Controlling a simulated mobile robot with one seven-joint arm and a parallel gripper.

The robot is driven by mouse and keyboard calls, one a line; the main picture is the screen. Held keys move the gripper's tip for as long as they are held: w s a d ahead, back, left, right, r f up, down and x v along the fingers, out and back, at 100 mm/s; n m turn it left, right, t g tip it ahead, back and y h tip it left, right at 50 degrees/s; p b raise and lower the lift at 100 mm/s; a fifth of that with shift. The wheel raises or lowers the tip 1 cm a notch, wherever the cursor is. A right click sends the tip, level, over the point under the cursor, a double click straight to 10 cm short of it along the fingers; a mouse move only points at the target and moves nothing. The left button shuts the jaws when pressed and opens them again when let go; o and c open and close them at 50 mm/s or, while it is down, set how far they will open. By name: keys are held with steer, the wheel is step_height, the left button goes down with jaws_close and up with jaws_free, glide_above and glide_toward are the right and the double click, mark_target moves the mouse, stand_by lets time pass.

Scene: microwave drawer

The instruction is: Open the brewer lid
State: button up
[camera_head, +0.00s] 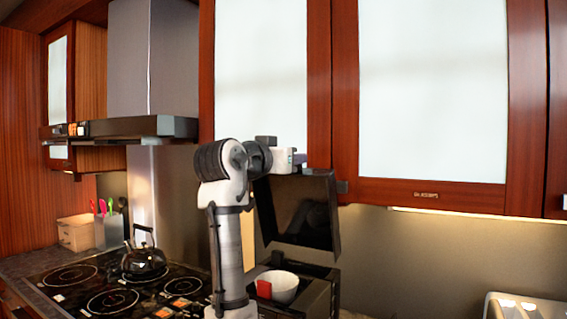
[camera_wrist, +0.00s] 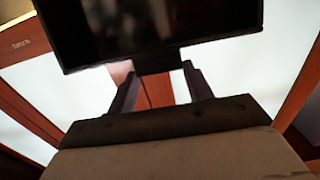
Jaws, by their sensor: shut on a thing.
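The brewer lid (camera_head: 298,212) is a dark glossy panel, raised and steeply tilted above the open brewer body (camera_head: 318,292). In the wrist view the lid (camera_wrist: 150,28) fills the top middle, with a short dark tab on its near edge. My gripper (camera_wrist: 159,72) has its two dark fingers on either side of that tab and is shut on the lid. In the head view my gripper (camera_head: 297,165) is at the lid's top edge; its fingertips are hard to make out there.
A white bowl (camera_head: 286,287) with a red patch sits at the brewer. A black kettle (camera_head: 144,260) stands on the stove (camera_head: 95,285) to the left. A toaster-like appliance (camera_head: 525,306) is at the lower right.

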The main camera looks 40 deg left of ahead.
steer(key=shift+s+r, duration=0.2)
steer(key=shift+r, duration=0.25)
steer(key=o, duration=1.4)
steer(key=shift+s+d, duration=0.1)
steer(key=shift+s, duration=0.15)
steer(key=b+v, duration=0.5)
steer(key=v, duration=0.8)
steer(key=shift+s+d+f+b, duration=0.15)
steer(key=shift+f+b, duration=0.05)
steer(key=shift+b, duration=0.15)
